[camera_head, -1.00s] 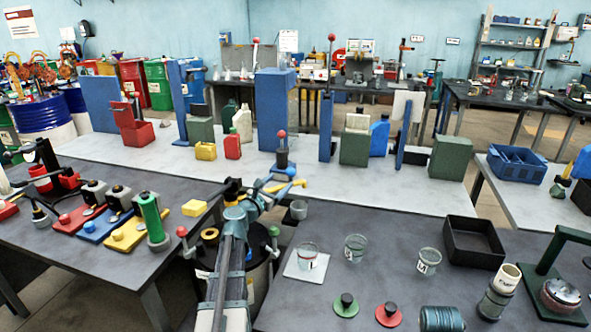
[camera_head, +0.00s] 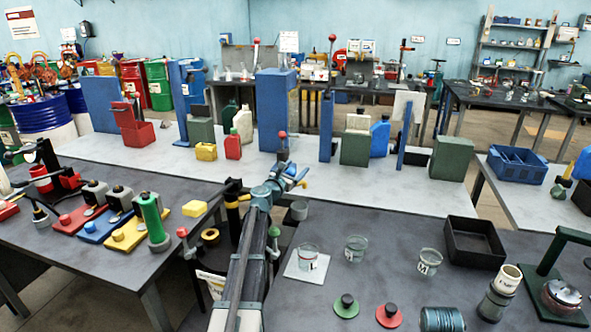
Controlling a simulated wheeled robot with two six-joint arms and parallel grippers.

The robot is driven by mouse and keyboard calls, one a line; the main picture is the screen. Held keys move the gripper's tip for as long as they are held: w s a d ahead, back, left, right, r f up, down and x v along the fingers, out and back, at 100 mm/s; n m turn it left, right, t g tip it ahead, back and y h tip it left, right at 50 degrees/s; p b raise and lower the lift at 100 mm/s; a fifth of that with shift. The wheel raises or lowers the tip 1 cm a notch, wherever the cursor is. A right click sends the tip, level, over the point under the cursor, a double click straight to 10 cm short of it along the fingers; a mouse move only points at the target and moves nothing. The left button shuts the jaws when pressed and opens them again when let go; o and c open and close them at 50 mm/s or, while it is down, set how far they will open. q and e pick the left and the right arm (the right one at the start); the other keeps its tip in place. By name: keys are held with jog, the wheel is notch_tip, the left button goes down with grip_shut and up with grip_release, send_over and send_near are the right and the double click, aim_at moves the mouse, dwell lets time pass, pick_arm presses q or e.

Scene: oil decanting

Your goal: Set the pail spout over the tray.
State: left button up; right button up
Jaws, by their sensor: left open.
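My left gripper (camera_head: 287,172) is open, at the end of the arm that rises from the bottom middle. It is over the near edge of the long pale bench, just below a red-knobbed post (camera_head: 282,145). A small yellow piece shows close beside it; I cannot tell whether they touch. The black square tray (camera_head: 458,253) stands open and empty-looking on the right dark table, well to the right of the gripper. I cannot pick out the pail spout with certainty. Dark parts with a white label (camera_head: 212,284) show between the dark tables, largely hidden by my arm. My right gripper is not in view.
Several glass beakers (camera_head: 356,248) stand left of the tray, one on a white plate (camera_head: 294,272). A dark green stand (camera_head: 545,262) is right of the tray. Several bottles and blocks line the pale bench.

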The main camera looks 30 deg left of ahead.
pick_arm(q)
grip_shut()
dwell(1.4)
